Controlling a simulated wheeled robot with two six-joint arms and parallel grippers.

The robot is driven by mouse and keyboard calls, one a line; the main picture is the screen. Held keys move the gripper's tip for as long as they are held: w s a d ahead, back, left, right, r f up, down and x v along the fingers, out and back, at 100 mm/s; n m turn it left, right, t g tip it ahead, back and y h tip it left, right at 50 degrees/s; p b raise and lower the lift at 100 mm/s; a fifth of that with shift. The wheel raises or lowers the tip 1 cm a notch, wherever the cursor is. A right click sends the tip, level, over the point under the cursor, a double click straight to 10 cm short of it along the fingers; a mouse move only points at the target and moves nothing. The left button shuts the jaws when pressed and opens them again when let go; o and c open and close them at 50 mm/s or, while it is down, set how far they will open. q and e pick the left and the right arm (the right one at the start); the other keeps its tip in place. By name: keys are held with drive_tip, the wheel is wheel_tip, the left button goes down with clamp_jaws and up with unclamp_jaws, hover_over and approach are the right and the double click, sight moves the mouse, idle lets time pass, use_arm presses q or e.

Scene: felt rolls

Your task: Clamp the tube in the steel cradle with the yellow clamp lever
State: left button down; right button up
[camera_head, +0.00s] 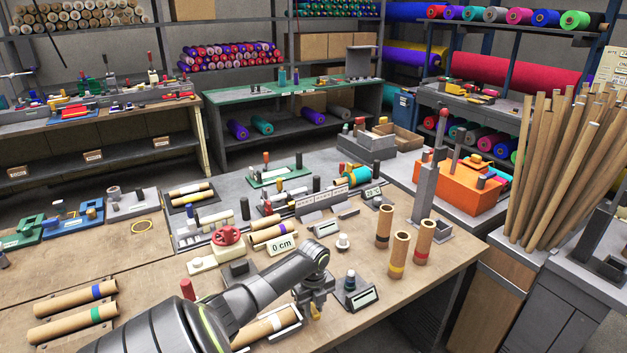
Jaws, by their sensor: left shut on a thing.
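A brown cardboard tube (262,329) lies in the steel cradle (290,324) at the front of the table, partly hidden behind my left arm. The yellow clamp lever (316,314) shows as a small yellow piece at the cradle's right end. My left gripper (315,306) points down over it, with its jaws shut on the lever. Most of the lever is hidden by the jaws, and I cannot tell its exact angle. My right gripper is not in view.
Three upright tubes (397,254) stand right of the gripper. A small dark stand with a display (358,292) is close on its right. A "0 cm" sign (283,245) and a red handwheel (227,236) stand behind my arm. Two tubes (75,299) lie at left.

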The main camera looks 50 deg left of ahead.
use_arm(q)
drive_tip(key=c, duration=1.2)
unclamp_jaws()
drive_tip(key=shift+s, duration=0.1)
wheel_tip(320, 180, up, 18)
drive_tip(key=b, duration=0.2)
drive_tip(key=shift+f, duration=0.25)
drive_tip(key=shift+f, duration=0.1)
